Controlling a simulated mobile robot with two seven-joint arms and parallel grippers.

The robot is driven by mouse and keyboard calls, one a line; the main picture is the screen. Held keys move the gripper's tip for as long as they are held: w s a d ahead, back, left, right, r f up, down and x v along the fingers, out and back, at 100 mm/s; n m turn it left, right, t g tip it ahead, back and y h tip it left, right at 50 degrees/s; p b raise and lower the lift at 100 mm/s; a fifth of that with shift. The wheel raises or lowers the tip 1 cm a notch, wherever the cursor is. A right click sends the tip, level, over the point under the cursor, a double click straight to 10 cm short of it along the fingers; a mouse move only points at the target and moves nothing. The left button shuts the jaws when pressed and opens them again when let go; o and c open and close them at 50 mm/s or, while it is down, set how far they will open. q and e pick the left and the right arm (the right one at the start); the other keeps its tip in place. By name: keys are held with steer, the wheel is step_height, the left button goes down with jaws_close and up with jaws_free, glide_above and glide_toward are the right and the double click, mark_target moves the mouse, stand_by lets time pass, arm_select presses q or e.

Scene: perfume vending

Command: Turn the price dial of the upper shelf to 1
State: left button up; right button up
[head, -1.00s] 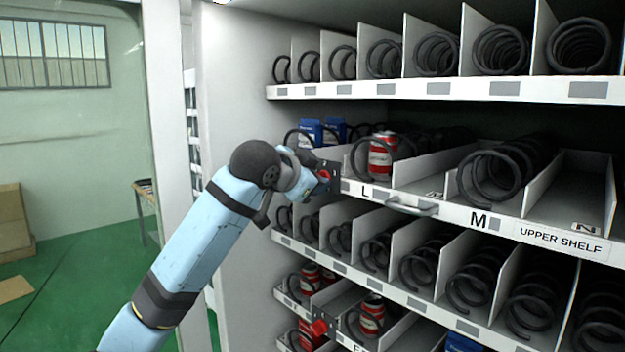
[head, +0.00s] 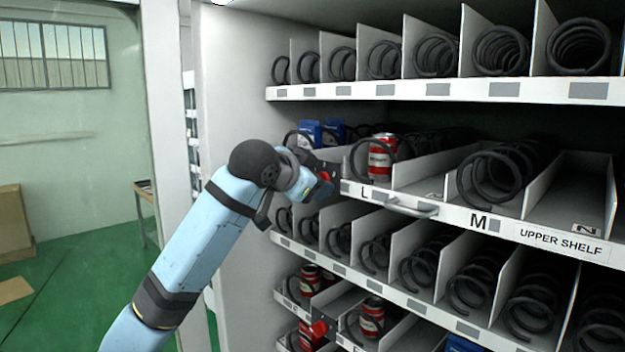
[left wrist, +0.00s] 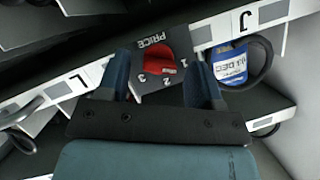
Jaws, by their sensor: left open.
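The upper shelf's red price dial (left wrist: 157,64) sits on a dark plate (left wrist: 152,40) marked PRICE, with 1, 2 and 3 around it. It appears upside down in the left wrist view. My left gripper (left wrist: 159,82) is open, its two blue fingers on either side of the dial plate; I cannot tell whether they touch it. I cannot tell which number the dial points to. In the head view my left gripper (head: 320,190) is at the shelf's front edge, left of the L label, with a little of the red dial (head: 325,176) showing. My right gripper is not in view.
The pulled-out upper shelf (head: 450,213) carries a red can (head: 381,160) and black coils. A handle (head: 411,208) projects from its front. A lower red dial (head: 319,328) is below. Open floor lies left.

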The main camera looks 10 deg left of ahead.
arm_select(q)
steer(key=b+v, duration=0.3)
steer(key=v, duration=1)
steer(key=shift+s+r+b, duration=0.2)
steer(key=shift+s+b, duration=0.1)
steer(key=shift+s, duration=0.05)
steer(key=shift+w+a+f, duration=0.1)
step_height(320, 180, down, 39)
steer(key=w+d+n+g, duration=0.1)
steer(key=n, duration=0.4)
steer(key=s+f+n+y, duration=0.1)
steer(key=s+f, duration=0.5)
steer(key=f, duration=0.3)
steer(key=s+f+n, duration=0.1)
steer(key=s+f, duration=0.5)
steer(key=f, duration=0.4)
steer(key=s+f, duration=0.5)
steer(key=s, duration=0.3)
steer(key=s+a+f+g+y, duration=0.1)
steer(key=s+f, duration=0.4)
steer(key=s, duration=0.3)
steer(key=shift+s+a+f+n, duration=0.3)
steer(key=shift+s+f, duration=0.05)
